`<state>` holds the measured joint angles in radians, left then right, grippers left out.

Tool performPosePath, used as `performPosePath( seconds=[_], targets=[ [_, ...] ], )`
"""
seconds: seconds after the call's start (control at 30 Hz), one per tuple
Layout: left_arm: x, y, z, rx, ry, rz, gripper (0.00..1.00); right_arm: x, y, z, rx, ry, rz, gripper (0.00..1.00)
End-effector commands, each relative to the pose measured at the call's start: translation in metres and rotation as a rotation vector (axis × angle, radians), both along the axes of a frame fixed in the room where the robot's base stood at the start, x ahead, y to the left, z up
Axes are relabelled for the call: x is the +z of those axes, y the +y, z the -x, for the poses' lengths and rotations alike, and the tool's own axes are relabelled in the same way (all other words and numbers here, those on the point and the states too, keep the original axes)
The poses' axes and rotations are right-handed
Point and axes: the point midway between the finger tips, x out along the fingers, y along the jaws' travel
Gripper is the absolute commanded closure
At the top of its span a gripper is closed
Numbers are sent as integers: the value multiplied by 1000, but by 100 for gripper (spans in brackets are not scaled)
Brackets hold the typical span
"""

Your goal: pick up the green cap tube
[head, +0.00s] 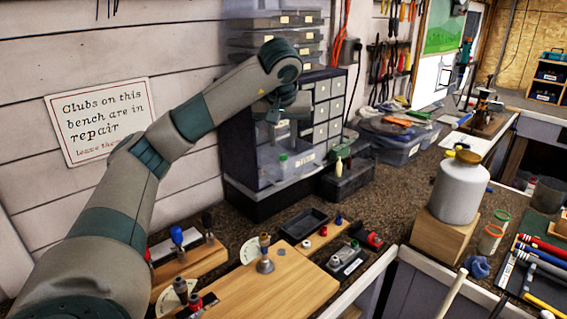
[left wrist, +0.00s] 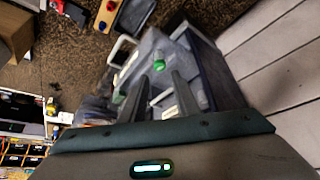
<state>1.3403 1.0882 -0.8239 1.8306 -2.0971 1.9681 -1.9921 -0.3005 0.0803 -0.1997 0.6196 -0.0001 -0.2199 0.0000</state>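The green cap tube (head: 283,166) stands in the clear bin at the front of the dark drawer cabinet in the head view. Its green cap also shows in the left wrist view (left wrist: 159,65), between the fingertip lines. My left gripper (head: 275,116) hangs above the tube, near the cabinet's drawer fronts. In the left wrist view its two fingers (left wrist: 161,76) are spread apart with nothing clearly held between them. The tube's lower part is blurred by the bin's clear wall. My right gripper is not in view.
The drawer cabinet (head: 325,110) rises beside the bin. A cream bottle (head: 339,165) stands at a dark box on the right. Wooden blocks with tools (head: 270,285) lie on the near bench. A white jug (head: 459,190) stands farther right. A second green spot (left wrist: 118,98) shows in the wrist view.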

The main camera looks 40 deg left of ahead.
Motion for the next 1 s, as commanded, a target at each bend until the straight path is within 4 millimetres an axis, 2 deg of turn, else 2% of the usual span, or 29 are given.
performPosePath(
  seconds=[0.03,0.23,0.7,1.0],
  targets=[
    [-4,3,-2,3,3,-1,71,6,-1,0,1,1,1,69],
    [-23,10,-10,2,1,-1,71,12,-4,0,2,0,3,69],
    [-29,11,-12,0,-1,-1,71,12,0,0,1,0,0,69],
    [-46,15,-17,0,2,-1,71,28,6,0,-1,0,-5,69]
  ],
)
